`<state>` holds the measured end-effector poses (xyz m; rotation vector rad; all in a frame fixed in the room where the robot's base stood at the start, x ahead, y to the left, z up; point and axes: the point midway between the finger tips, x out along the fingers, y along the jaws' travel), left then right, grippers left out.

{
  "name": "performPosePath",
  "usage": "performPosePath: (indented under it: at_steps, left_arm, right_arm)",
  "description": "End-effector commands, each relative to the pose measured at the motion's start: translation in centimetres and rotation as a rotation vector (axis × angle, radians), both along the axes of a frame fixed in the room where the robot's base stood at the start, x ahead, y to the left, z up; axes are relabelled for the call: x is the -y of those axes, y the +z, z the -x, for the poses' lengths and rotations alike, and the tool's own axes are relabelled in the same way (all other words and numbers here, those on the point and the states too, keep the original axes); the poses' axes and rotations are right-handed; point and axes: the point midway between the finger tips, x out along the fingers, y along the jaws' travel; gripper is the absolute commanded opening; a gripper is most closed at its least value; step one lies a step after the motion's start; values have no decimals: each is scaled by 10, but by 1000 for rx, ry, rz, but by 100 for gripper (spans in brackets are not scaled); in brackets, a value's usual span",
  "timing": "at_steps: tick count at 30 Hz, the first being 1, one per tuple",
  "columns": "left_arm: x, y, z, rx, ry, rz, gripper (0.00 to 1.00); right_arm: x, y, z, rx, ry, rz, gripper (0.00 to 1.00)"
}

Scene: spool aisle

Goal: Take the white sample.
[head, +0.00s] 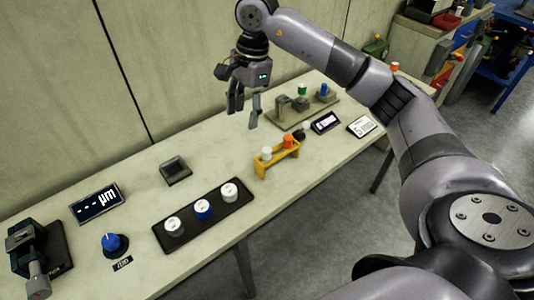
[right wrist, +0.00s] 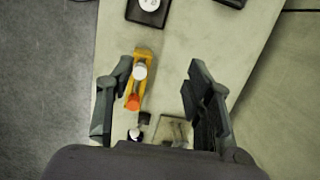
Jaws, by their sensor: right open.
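A white sample (head: 267,154) stands upright in the left end of a small yellow rack (head: 262,172), beside an orange sample (head: 288,141). In the right wrist view the white sample (right wrist: 140,72) shows between my fingers' lines of sight, with the orange sample (right wrist: 133,102) just below it. My right gripper (head: 244,110) is open and empty, held above the bench behind the rack, fingers pointing down. It also shows in the right wrist view (right wrist: 160,80), its fingers apart and touching nothing. My left gripper is not in view.
A dark tray (head: 163,239) with two white pieces and a blue one lies left of the rack. Behind the rack stands a grey fixture (head: 317,113) with green and blue pieces. Small displays (head: 325,122) lie to its right.

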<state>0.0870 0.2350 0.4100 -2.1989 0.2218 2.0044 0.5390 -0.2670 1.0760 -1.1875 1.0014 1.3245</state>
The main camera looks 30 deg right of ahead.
Motion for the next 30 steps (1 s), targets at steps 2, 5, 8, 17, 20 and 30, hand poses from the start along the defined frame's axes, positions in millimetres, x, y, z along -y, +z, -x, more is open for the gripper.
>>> performPosePath:
  at_steps: [2,5,8,17,20,30]
  left_arm:
    - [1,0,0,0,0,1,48]
    - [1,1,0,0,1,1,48]
    - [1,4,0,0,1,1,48]
    - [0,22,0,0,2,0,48]
    - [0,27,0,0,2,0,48]
    - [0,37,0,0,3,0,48]
  right_arm:
    - [29,11,2,-17,-17,92,48]
    - [48,15,5,-37,-29,152,48]
    - [53,6,7,-47,-30,169,48]
    - [52,-58,8,-48,-30,165,48]
    - [51,-77,8,-47,-29,164,48]
    - [52,-108,8,-45,-30,164,48]
